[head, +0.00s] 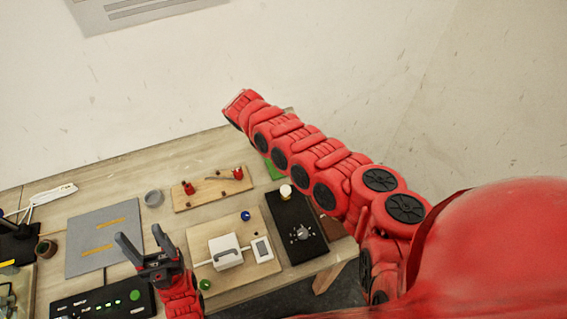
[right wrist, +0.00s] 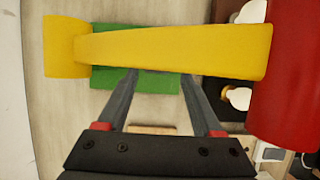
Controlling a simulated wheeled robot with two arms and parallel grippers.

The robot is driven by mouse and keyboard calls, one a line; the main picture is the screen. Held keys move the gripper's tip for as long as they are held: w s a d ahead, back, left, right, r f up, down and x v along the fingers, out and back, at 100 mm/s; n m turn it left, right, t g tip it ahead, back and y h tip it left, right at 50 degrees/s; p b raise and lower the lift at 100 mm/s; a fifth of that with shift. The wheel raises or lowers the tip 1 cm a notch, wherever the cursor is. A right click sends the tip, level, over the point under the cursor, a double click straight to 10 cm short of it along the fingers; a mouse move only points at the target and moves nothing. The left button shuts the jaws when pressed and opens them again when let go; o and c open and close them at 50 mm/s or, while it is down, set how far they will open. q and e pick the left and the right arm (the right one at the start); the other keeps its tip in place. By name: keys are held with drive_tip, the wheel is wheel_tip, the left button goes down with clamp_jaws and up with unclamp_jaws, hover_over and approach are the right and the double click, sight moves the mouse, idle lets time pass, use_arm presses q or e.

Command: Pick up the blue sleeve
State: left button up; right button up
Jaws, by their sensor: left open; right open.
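A small blue round piece (head: 245,215), the only blue thing I can pick out and apparently the blue sleeve, sits on the wooden board (head: 205,238) near its far right corner. It is too small to show its shape well. My left gripper (head: 140,236) is open and empty, to the left of that board, near the grey mat. My right gripper is hidden in the head view behind my red arm. In the right wrist view my right gripper (right wrist: 162,78) is open, its fingertips near a yellow bar (right wrist: 180,48) and a green panel (right wrist: 150,80). No blue shows there.
A white box (head: 225,251) with a grey handle and a white switch plate (head: 262,249) are on the board. A black box with a knob (head: 297,228) stands right of it.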

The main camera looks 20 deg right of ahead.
drive_tip(key=shift+f+b, duration=0.4)
drive_tip(key=b+x, duration=0.2)
drive_tip(key=x, duration=0.1)
drive_tip(key=b+x, duration=0.1)
drive_tip(key=b, duration=0.1)
drive_tip(key=shift+w+f, duration=0.25)
drive_tip(key=shift+w, duration=0.1)
drive_tip(key=shift+r, duration=0.1)
drive_tip(key=shift+s, duration=0.1)
clamp_jaws()
